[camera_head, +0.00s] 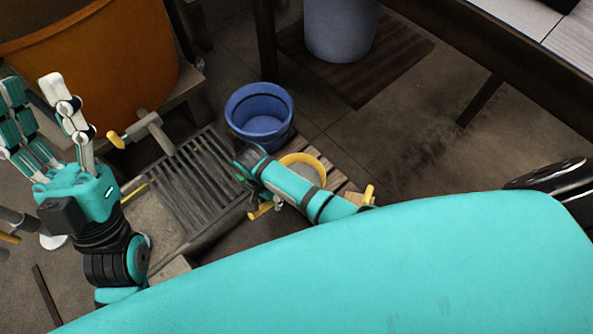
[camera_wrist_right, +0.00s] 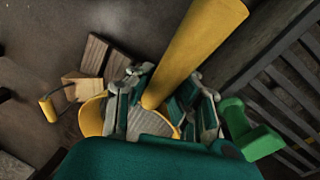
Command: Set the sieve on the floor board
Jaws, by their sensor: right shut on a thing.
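The sieve (camera_head: 318,161) has a yellow ring rim and a pale inside. It is partly hidden behind my right arm. My right gripper (camera_wrist_right: 158,108) is shut on its thick yellow handle (camera_wrist_right: 195,50). Part of the rim and grey mesh shows beyond the fingers in the right wrist view. In the head view the handle end (camera_head: 262,209) sticks out below my right gripper. Pale wooden slats (camera_head: 335,178) lie low beside the sieve. Whether the sieve touches them is unclear. A dark planked board (camera_head: 400,55) lies on the floor farther back. My left gripper (camera_head: 35,95) is open and empty.
A blue bucket (camera_head: 260,108) stands just behind the sieve. A metal grate (camera_head: 195,185) lies to the left, near an orange tub (camera_head: 95,70). A pale bucket (camera_head: 340,30) stands on the dark board. A yellow-handled tool (camera_wrist_right: 48,108) lies by wood pieces. Open floor is at right.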

